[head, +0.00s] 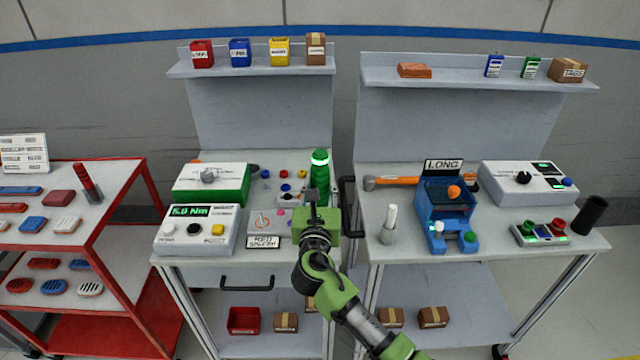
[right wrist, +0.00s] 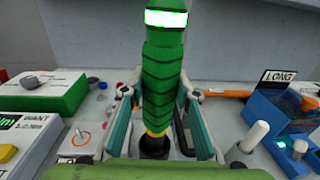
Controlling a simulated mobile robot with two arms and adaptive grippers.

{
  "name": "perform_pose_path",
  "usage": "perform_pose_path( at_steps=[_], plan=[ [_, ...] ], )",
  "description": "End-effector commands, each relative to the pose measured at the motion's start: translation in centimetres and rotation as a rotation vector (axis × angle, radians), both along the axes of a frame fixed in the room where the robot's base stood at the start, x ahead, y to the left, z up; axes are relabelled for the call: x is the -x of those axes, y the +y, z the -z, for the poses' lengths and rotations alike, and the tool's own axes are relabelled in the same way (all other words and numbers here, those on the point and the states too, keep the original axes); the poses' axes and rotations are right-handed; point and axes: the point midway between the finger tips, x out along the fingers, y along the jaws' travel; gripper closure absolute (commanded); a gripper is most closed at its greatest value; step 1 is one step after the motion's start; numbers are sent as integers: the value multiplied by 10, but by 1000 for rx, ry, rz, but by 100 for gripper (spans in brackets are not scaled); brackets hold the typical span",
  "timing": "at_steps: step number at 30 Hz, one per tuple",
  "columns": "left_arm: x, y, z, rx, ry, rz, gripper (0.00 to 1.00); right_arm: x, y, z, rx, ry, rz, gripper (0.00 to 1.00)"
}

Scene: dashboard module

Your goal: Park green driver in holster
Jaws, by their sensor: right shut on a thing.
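The green driver (head: 320,175) stands upright at the right side of the left bench, with a glowing band near its top. In the right wrist view the driver (right wrist: 163,85) is between the two fingers of my right gripper (right wrist: 160,118), which is shut on it. A yellow ring shows near the driver's lower end, above a dark round piece (right wrist: 153,147). I cannot tell whether this piece is a holster or part of the driver. In the head view my right gripper (head: 318,208) hides the driver's lower part. My left gripper is out of view.
A white-handled tool (head: 390,222) stands in a holder on the right bench, close right of my gripper. A control box with a display (head: 195,230) and a switch panel (head: 265,222) lie left. A black cylinder (head: 591,214) stands far right. A gap separates the benches.

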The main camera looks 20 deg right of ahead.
Motion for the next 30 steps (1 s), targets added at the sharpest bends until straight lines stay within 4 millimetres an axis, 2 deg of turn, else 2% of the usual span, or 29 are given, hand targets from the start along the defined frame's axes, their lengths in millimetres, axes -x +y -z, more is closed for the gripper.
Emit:
perform_pose_path(
  at_steps=[19, 20, 21, 30],
  plan=[
    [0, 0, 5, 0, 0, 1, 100, 0, 0, 8, 1, -4, -1, 100],
    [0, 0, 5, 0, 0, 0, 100, 0, 0, 7, 0, -4, -1, 64],
    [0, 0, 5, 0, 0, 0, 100, 0, 0, 7, 1, -4, -1, 53],
    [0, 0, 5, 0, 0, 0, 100, 0, 0, 11, 0, 4, 0, 52]
  ],
)
